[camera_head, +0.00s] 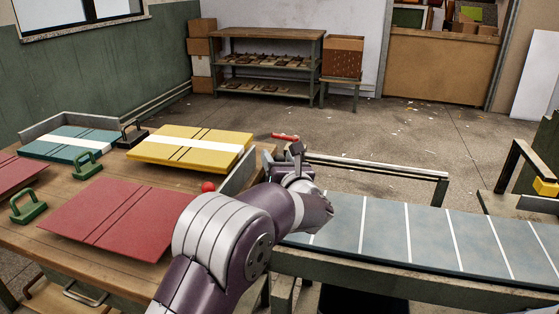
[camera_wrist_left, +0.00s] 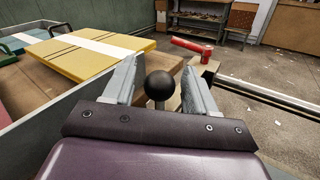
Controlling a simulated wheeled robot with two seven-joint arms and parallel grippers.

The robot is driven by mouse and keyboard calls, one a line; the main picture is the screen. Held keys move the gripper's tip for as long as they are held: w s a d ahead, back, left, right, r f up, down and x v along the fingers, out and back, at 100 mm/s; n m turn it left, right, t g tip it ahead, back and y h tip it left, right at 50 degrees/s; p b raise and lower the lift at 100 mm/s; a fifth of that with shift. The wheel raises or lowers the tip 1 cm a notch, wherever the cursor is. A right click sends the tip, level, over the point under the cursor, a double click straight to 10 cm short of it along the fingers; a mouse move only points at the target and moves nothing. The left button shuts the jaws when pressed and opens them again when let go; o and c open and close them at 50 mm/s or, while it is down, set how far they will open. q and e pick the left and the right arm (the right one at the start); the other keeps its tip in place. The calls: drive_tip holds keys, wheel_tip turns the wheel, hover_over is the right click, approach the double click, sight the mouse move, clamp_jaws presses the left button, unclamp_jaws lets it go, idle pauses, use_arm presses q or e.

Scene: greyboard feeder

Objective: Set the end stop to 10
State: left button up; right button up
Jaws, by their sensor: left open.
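I cannot tell which part is the end stop, and no number can be read. My right gripper is not in view.
A wooden table (camera_head: 105,256) at the left bears red (camera_head: 115,217), yellow (camera_head: 160,157) and teal (camera_head: 50,146) boards and green handles (camera_head: 28,207). A red ball (camera_head: 208,187) is at its right side. A rail (camera_head: 375,164) runs behind the belt. A yellow block (camera_head: 546,187) is far right.

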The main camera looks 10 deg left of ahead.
use_arm(q)
drive_tip(key=shift+c, duration=0.3)
clamp_jaws()
drive_tip(key=shift+d+f, duration=0.1)
drive_tip(key=shift+d, duration=0.1)
drive_tip(key=d+b, duration=0.1)
drive_tip(key=d, duration=0.3)
drive_tip(key=d+b, duration=0.1)
drive_tip(key=d, duration=0.3)
drive_tip(key=shift+s+d+b, duration=0.2)
drive_tip(key=shift+d+b, duration=0.2)
drive_tip(key=shift+d, duration=0.45)
drive_tip(key=shift+o, duration=0.3)
unclamp_jaws()
